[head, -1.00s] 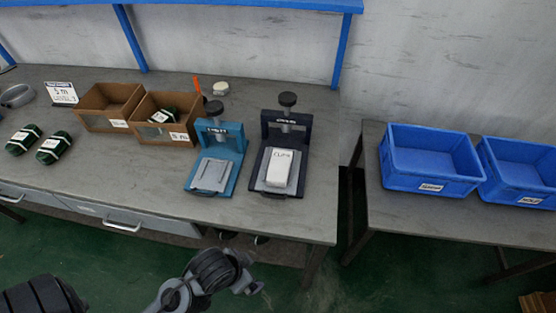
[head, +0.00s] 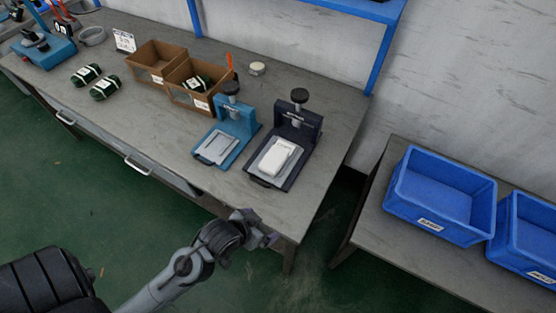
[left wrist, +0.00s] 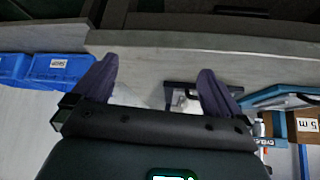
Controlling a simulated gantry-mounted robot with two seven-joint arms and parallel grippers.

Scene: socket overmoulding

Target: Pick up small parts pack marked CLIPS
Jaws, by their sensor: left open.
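The white small parts pack (head: 278,157) lies on the grey plate of the dark navy press (head: 264,181), near the right end of the workbench. Its marking is not legible now. My left gripper (head: 264,234) is in front of the bench's front edge, apart from the pack and nearer the camera. In the left wrist view its two dark fingers (left wrist: 158,88) are spread with nothing held between them. The navy press shows partly behind the fingers there; I cannot make out the pack clearly. My right gripper is not in view.
A teal press (head: 216,147) stands left of the navy one. Two cardboard boxes (head: 151,72) and green packs (head: 104,89) are farther left. Blue bins (head: 428,224) stand on the side table (head: 381,235) at right. A gap separates the tables.

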